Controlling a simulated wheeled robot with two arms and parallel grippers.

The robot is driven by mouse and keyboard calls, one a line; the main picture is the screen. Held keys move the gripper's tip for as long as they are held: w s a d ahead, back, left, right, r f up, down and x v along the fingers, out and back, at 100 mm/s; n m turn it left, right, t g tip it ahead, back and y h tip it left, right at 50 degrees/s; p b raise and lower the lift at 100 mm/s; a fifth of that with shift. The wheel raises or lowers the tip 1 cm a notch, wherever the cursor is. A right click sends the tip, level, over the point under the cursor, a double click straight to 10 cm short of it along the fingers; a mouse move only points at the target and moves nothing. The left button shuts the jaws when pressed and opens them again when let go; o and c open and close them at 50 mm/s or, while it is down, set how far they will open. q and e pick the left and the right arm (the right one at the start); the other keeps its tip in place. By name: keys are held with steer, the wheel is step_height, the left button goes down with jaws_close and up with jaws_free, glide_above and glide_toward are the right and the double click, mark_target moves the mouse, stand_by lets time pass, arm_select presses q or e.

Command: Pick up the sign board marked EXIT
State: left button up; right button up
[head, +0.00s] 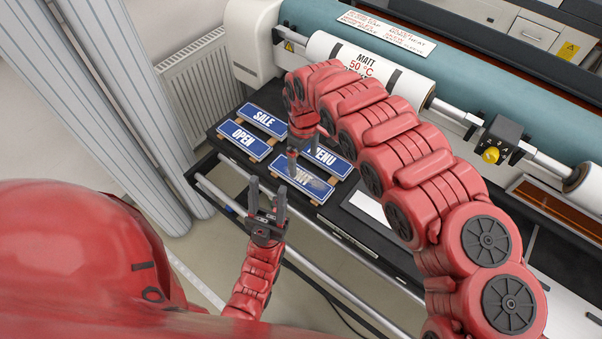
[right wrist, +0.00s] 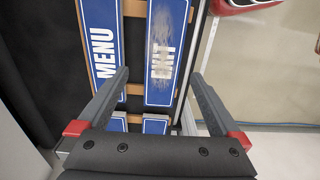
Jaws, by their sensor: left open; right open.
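The EXIT sign board (head: 312,186) is a blue plate with a white border and scuffed white lettering. It lies on wooden strips on the black shelf, at the near right of a group of signs in the head view. In the right wrist view the EXIT sign (right wrist: 168,35) runs lengthwise between my right fingers. My right gripper (right wrist: 160,75) is open and empty, pointing down over the sign; its height above it is unclear. In the head view my right gripper (head: 298,158) partly covers the E. My left gripper (head: 267,200) is open and empty, in front of the shelf edge.
The MENU sign (head: 332,162) lies close beside EXIT. A large roller machine (head: 470,85) stands behind the shelf. A metal rail (head: 225,196) runs along the front. A radiator (head: 200,85) is at the left.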

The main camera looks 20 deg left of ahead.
mark_target(302, 177)
steer(key=shift+s+a+f, duration=0.1)
steer(key=shift+s+f, duration=0.05)
steer(key=shift+f, duration=0.7)
steer(key=shift+f+p, duration=0.5)
steer(key=shift+p, duration=0.1)
steer(key=f, duration=0.1)
steer(key=f+p, duration=0.1)
steer(key=f, duration=0.1)
steer(key=shift+s+a+f, duration=0.1)
steer(key=shift+s+f, duration=0.1)
steer(key=shift+f, duration=0.1)
steer(key=shift+w+f, duration=0.1)
steer(key=shift+f, duration=0.35)
steer(key=shift+c, duration=0.2)
steer(key=c, duration=1.3)
steer(key=shift+r, duration=0.1)
